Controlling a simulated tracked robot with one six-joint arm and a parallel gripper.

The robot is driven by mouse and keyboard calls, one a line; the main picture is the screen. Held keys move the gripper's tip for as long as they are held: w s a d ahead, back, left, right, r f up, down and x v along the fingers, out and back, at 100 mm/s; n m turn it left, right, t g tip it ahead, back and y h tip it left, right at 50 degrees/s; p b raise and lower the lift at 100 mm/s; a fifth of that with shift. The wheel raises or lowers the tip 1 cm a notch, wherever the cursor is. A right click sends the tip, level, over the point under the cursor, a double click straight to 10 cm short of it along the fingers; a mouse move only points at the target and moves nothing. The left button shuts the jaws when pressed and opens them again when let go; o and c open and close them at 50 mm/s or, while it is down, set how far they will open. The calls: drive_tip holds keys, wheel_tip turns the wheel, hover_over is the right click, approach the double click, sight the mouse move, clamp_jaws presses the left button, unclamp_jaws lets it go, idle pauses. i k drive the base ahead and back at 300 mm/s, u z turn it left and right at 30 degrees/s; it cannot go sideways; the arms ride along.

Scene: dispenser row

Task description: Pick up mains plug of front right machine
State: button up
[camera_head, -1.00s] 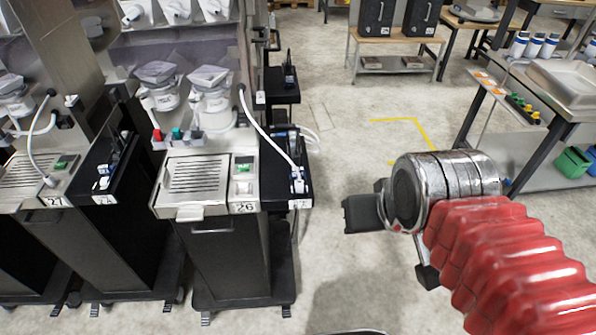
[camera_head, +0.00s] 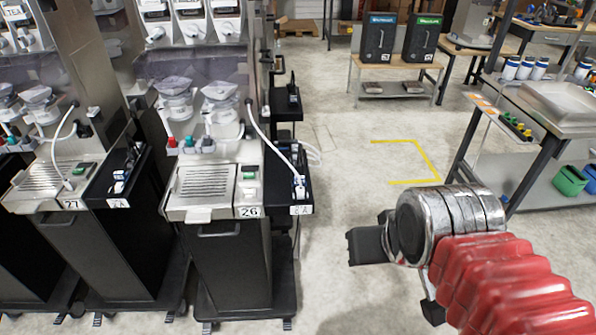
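The front right machine (camera_head: 215,186), labelled 26, stands left of centre. A white cable (camera_head: 268,143) runs from its upper side down to a small mains plug (camera_head: 299,188), white with blue. The plug sits at the front of the black side shelf (camera_head: 292,165), above a small label. My gripper (camera_head: 366,246) is to the right of and lower in the picture than the plug, apart from it. It points left, and its black end is seen from behind, so its opening is hidden. I see nothing held in it.
Machine 27 (camera_head: 57,186) stands to the left with its own cable and side shelf. A workbench (camera_head: 549,135) with bottles and bins stands at the right. A low table (camera_head: 398,66) with two black boxes is at the back. The floor (camera_head: 350,140) between is clear.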

sight(297, 166)
drive_tip(key=u, duration=4.35)
drive_tip(key=k, duration=1)
drive_tip(key=u, duration=0.05)
